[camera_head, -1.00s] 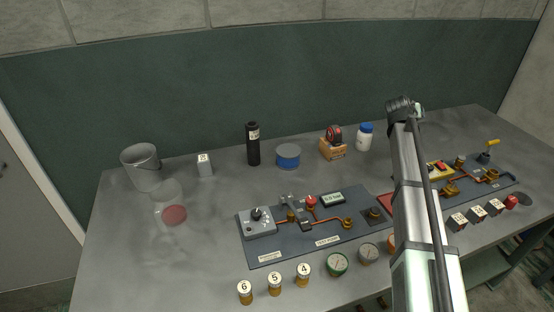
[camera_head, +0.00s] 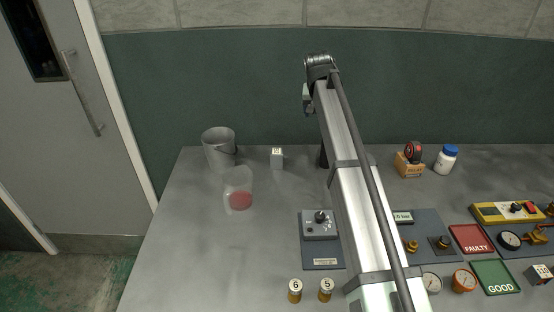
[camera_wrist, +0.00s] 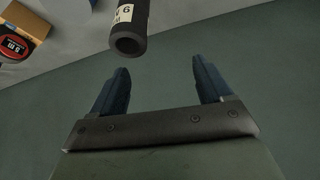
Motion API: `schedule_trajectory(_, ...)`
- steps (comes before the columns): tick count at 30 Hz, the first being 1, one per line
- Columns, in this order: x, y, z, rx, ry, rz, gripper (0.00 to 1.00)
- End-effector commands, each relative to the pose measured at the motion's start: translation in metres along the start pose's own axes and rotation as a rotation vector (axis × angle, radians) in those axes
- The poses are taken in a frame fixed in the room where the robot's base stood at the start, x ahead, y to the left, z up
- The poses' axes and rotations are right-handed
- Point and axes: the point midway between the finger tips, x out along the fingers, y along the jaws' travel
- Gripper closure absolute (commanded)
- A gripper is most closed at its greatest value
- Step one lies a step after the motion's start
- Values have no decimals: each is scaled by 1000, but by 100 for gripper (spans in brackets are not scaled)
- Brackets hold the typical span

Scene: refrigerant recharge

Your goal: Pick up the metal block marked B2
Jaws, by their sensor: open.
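A small pale metal block (camera_head: 277,159) stands upright toward the back left of the table, in the head view. Its top label is too small to read, so I cannot confirm B2. Another labelled block (camera_head: 540,273) sits at the right edge, its mark also unclear. My gripper (camera_wrist: 160,64) is open in the wrist view, with nothing between its two blue fingers. In the head view my arm reaches up and back, its end high and to the right of the pale block. The pale block does not show in the wrist view.
A grey bucket (camera_head: 217,150) and a clear container with red contents (camera_head: 239,193) stand left of the pale block. A black cylinder (camera_wrist: 128,30) lies just beyond my fingers in the wrist view. A tape measure (camera_head: 413,152) and white bottle (camera_head: 446,158) stand right.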

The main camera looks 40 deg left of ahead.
Motion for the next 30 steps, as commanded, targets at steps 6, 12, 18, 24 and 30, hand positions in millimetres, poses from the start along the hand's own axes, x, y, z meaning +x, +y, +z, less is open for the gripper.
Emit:
schedule_trajectory(6,7,-100,53,-119,-211,-103,21)
schedule_trajectory(12,8,-128,73,-160,-280,-133,21)
schedule_trajectory(18,24,-130,79,-162,-284,-135,21)
schedule_trajectory(24,55,-133,88,-161,-283,-134,21)
schedule_trajectory(30,83,-137,95,-160,-281,-134,21)
